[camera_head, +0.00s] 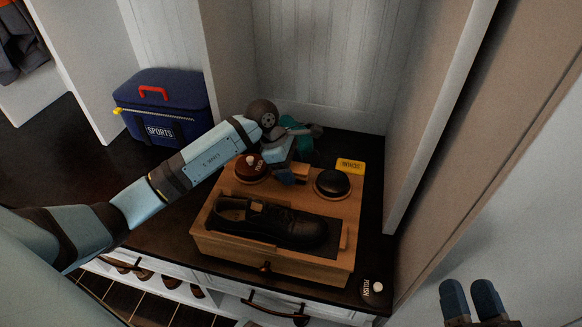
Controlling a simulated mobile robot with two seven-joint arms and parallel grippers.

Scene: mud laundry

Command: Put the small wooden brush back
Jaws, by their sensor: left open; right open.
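A small wooden piece (301,171), which looks like the small wooden brush, shows at the back of the wooden shoe-care box (225,246), between two round tins. My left gripper (287,177) is open and low over the back of the box, right beside this piece. The arm and gripper partly hide it, and I cannot tell whether they touch. My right gripper (471,298) is open and empty at the lower right, away from the box.
A black shoe (270,222) lies on the box. A red-brown tin (250,167) and a black tin (332,184) flank the gripper. A yellow SCRUB item (350,166) and a dark POLISH item (376,290) lie on the bench. A blue SPORTS bag (165,104) stands left.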

